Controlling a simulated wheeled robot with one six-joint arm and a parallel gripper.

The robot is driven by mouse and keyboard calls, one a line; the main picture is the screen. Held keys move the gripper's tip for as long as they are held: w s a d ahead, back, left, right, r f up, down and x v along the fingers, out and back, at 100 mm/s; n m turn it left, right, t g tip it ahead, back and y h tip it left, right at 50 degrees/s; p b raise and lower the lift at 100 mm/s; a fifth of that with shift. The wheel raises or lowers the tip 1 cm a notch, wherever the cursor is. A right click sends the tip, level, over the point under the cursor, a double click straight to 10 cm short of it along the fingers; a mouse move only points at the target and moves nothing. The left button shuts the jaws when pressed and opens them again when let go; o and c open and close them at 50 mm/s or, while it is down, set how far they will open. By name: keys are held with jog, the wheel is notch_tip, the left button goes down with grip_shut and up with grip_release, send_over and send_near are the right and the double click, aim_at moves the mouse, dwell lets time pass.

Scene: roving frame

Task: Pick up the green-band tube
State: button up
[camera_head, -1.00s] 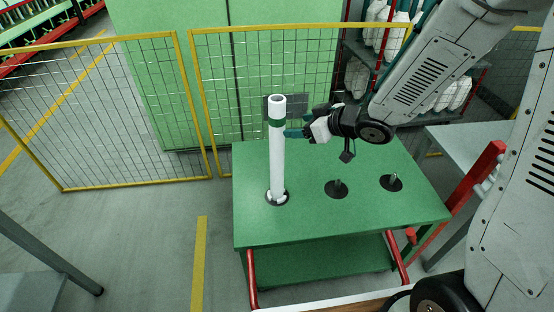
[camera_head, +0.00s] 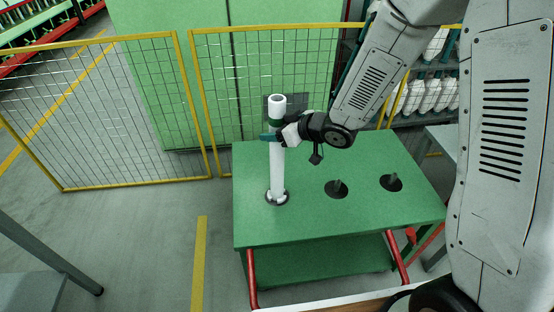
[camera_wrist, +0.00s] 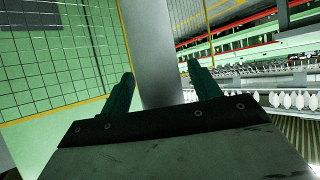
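The green-band tube (camera_head: 277,165) is a tall white hollow tube with a dark green band near its top. It stands upright in a dark round holder (camera_head: 277,198) at the left of the green table. My gripper (camera_head: 272,137) is at the tube's upper part, just below the band, reaching in from the right. In the wrist view the tube (camera_wrist: 153,50) passes between the two green fingers (camera_wrist: 160,88). The fingers are open, with a gap showing on the right side of the tube. The tube's lower part is hidden in the wrist view by my gripper's body.
The green table (camera_head: 330,225) has two more round holders with short pegs, one in the middle (camera_head: 337,189) and one at the right (camera_head: 391,183), both without tubes. A yellow-framed mesh fence (camera_head: 100,115) stands behind. Shelves with white items (camera_head: 430,95) are at the back right.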

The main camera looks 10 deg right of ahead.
grip_shut()
jog(key=shift+r, duration=0.1)
